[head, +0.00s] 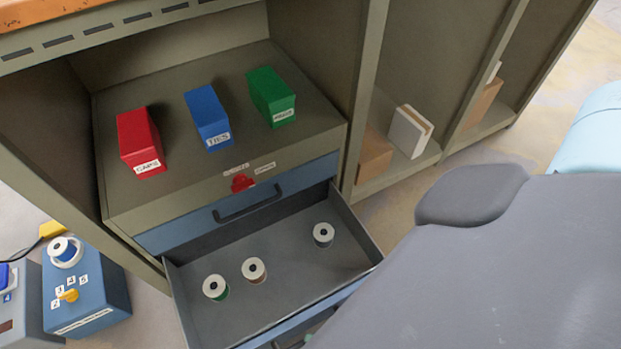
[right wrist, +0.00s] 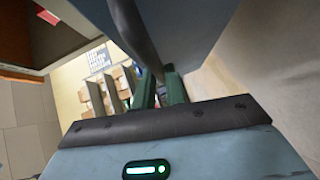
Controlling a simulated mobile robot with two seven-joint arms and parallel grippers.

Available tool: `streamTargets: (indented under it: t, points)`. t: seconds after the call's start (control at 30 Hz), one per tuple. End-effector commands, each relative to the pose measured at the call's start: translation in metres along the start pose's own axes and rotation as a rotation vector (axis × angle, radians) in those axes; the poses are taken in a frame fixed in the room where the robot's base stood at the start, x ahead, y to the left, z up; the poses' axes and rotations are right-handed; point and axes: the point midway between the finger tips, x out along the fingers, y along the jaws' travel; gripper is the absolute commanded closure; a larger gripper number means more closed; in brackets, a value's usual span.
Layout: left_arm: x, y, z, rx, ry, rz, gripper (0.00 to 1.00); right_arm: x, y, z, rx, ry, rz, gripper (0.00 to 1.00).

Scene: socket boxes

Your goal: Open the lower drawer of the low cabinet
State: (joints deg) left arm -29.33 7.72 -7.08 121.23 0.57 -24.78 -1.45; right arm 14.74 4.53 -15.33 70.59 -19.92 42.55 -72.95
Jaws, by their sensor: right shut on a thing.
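The low cabinet (head: 130,205) has a blue upper drawer front (head: 285,180) with a dark bar handle (head: 250,202); that drawer is closed. The lower drawer (head: 290,255) below it stands pulled out, showing its grey inside with three spools. Its blue front is at the bottom edge, partly covered by my right arm. My right gripper (right wrist: 160,90) shows its green fingers in the right wrist view, shut on what appears to be the lower drawer's handle; my arm hides the grip in the head view. My left gripper is not in view.
Red (head: 140,140), blue (head: 208,115) and green (head: 270,95) boxes stand on the cabinet. A blue box with a knob (head: 85,290) is on the floor at left. Shelves at right hold a white item (head: 408,130) and a cardboard box (head: 374,158).

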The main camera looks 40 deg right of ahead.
Motion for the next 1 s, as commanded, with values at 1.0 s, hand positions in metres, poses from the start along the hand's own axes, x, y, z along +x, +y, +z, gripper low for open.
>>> streamTargets:
  t: [1.0]
  points:
    - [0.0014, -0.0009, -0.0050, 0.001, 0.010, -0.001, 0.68, -0.0067, -0.0018, -0.0065, -0.001, 0.000, 0.001, 0.66]
